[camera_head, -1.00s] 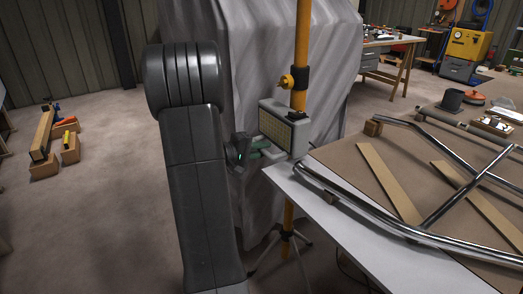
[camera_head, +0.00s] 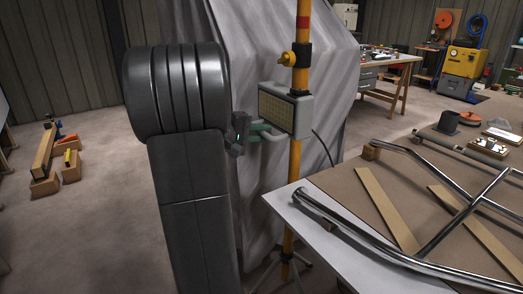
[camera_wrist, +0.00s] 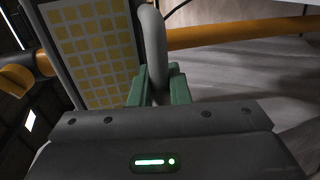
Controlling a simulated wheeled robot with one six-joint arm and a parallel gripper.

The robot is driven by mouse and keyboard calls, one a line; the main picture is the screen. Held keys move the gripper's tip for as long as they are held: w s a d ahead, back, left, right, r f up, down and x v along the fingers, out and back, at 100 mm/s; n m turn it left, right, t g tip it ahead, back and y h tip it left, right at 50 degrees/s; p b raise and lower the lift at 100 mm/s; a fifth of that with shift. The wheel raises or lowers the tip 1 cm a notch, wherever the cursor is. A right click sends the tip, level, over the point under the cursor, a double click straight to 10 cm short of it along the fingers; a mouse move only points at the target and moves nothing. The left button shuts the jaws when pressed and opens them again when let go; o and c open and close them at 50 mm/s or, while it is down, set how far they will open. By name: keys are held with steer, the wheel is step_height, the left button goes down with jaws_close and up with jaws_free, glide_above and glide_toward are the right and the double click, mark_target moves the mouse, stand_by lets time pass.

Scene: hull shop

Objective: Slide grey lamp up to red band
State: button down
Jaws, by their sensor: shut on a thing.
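The grey lamp (camera_head: 286,112) has a panel of yellow cells and sits on a yellow pole (camera_head: 296,165) in the head view. A dark clamp with a yellow knob (camera_head: 288,58) is just above the lamp body. The red band (camera_head: 303,21) is on the pole near the top edge, above the clamp and apart from it. My gripper (camera_head: 262,133) is at the lamp's lower left, its green fingers shut on the lamp's grey handle. In the wrist view the handle (camera_wrist: 153,45) passes between the green fingers (camera_wrist: 158,88), with the lamp panel (camera_wrist: 95,40) beside it.
A table (camera_head: 350,185) with bent chrome tubing (camera_head: 385,240) stands right of the pole. A draped grey sheet (camera_head: 255,60) hangs close behind the lamp. Tripod legs (camera_head: 284,268) stand at the pole's foot. A cable (camera_head: 323,147) trails right of the lamp.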

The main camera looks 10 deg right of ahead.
step_height(320, 180, up, 5)
steer(key=shift+r+p, duration=0.2)
steer(key=shift+p, duration=0.4)
steer(key=c, duration=1.4)
jaws_free()
steer(key=shift+c, duration=0.2)
steer(key=p+v, duration=0.1)
steer(key=v, duration=1.2)
steer(key=shift+a, duration=0.4)
steer(key=shift+s, duration=0.1)
steer(key=b, duration=0.1)
glide_toward(276, 116)
steer(key=x, duration=0.5)
